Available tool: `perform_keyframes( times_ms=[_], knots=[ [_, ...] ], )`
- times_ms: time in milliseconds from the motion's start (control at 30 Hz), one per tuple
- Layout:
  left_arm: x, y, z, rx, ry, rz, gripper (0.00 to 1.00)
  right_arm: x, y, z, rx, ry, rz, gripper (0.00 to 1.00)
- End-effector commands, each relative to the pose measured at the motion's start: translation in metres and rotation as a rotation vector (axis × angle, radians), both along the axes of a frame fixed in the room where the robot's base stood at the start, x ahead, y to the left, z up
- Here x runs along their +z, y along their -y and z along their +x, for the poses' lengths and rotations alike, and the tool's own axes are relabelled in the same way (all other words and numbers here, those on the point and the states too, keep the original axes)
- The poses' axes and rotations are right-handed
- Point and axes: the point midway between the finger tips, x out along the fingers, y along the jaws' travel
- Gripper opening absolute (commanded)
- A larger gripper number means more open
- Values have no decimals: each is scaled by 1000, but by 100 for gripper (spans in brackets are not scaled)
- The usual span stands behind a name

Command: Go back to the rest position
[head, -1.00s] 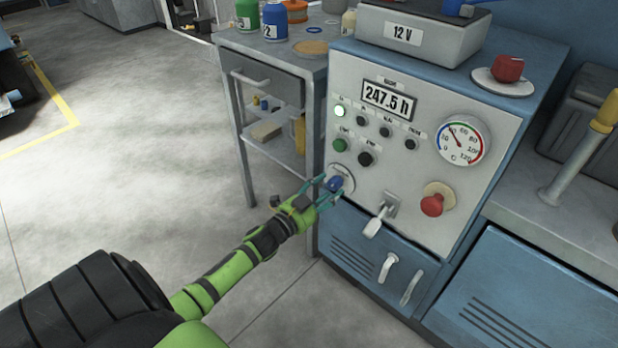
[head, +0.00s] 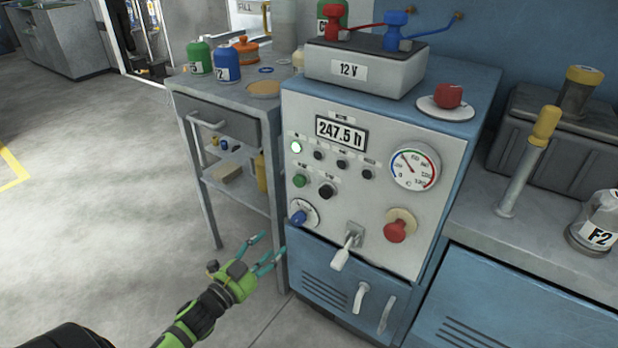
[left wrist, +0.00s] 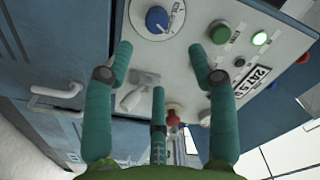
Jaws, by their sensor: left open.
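My left gripper (head: 262,254) is green with teal fingers. It is open and empty, in front of the blue cabinet and apart from it, low and left of the blue knob (head: 298,217). In the left wrist view its spread fingers (left wrist: 158,85) have nothing between them, and the blue knob (left wrist: 157,19) shows beyond them on the grey control panel (left wrist: 192,20). The panel (head: 335,195) also carries a display reading 247.5 h (head: 341,131), a lit lamp (head: 296,147), a lever (head: 345,250), a red knob (head: 395,231) and a gauge (head: 414,169). My right gripper is out of view.
A grey side table (head: 190,85) with green and blue bottles stands left of the cabinet. A 12 V box (head: 349,70) with red and blue clamps sits on top. A workbench (head: 475,220) is at right. The floor at left (head: 90,190) is clear.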

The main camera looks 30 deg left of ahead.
Motion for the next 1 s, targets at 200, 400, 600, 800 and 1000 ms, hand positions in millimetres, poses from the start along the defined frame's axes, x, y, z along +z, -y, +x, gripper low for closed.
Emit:
perform_keyframes(
  times_ms=[200, 400, 600, 800, 1000],
  knots=[
    [-2, 1, 0, 9, -11, -8, 58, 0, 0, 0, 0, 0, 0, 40],
    [-27, 15, -7, 123, -175, -112, 58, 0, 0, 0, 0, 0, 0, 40],
    [-70, 54, -45, 289, -505, -290, 58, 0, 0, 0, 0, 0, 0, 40],
    [-95, 98, -100, 389, -816, -411, 58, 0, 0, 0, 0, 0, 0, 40],
    [-100, 130, -143, 427, -1022, -468, 58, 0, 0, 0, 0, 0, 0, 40]
  ],
)
